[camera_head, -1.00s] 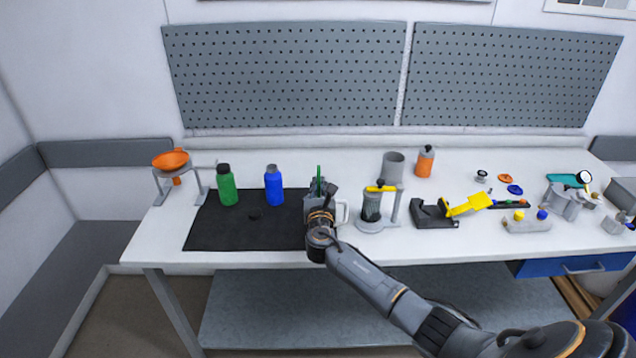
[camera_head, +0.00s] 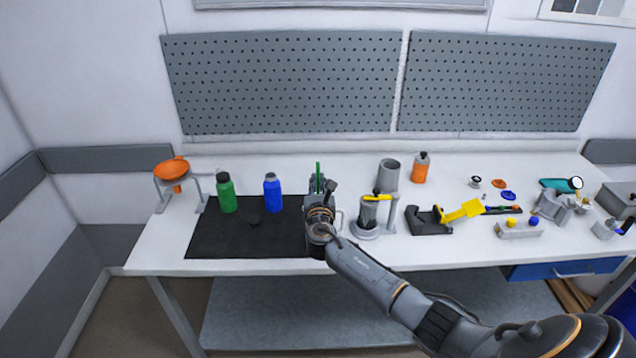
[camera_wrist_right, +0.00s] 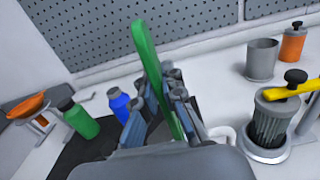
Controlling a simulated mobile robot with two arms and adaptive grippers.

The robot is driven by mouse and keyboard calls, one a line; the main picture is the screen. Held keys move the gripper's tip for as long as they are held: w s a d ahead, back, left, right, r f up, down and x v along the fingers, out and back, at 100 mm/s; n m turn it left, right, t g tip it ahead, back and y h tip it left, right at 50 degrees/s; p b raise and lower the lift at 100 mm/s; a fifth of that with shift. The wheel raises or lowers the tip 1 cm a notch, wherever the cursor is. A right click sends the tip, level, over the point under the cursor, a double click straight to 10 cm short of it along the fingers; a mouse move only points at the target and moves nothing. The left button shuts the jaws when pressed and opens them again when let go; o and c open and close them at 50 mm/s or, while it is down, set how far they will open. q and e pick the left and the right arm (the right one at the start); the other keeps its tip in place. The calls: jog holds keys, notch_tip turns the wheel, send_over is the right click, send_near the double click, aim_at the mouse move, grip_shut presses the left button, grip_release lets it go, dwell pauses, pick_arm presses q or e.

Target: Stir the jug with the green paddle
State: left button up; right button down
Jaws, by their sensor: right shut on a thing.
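My right gripper (camera_head: 320,190) is shut on the green paddle (camera_head: 318,171), which stands nearly upright in the jaws. In the right wrist view the paddle (camera_wrist_right: 148,52) rises between the fingers and leans a little. The pale jug (camera_head: 341,220) is mostly hidden behind my gripper and wrist at the mat's right edge; mainly its handle shows. The handle also shows in the right wrist view (camera_wrist_right: 222,132). The paddle's lower end is hidden, so I cannot tell how deep it sits in the jug. My left gripper is not in view.
A green bottle (camera_head: 226,194) and blue bottle (camera_head: 272,194) stand at the black mat (camera_head: 225,238). Right of the jug stand a clear press with a yellow handle (camera_head: 368,212), a grey cup (camera_head: 388,175) and a black holder with a yellow paddle (camera_head: 428,220).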

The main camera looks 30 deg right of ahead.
aim_at(318, 172)
notch_tip(318, 172, up, 4)
jog(key=p, duration=0.2)
jog(key=shift+f+p, duration=0.1)
jog(key=shift+p, duration=0.3)
jog(key=shift+r, duration=3.65)
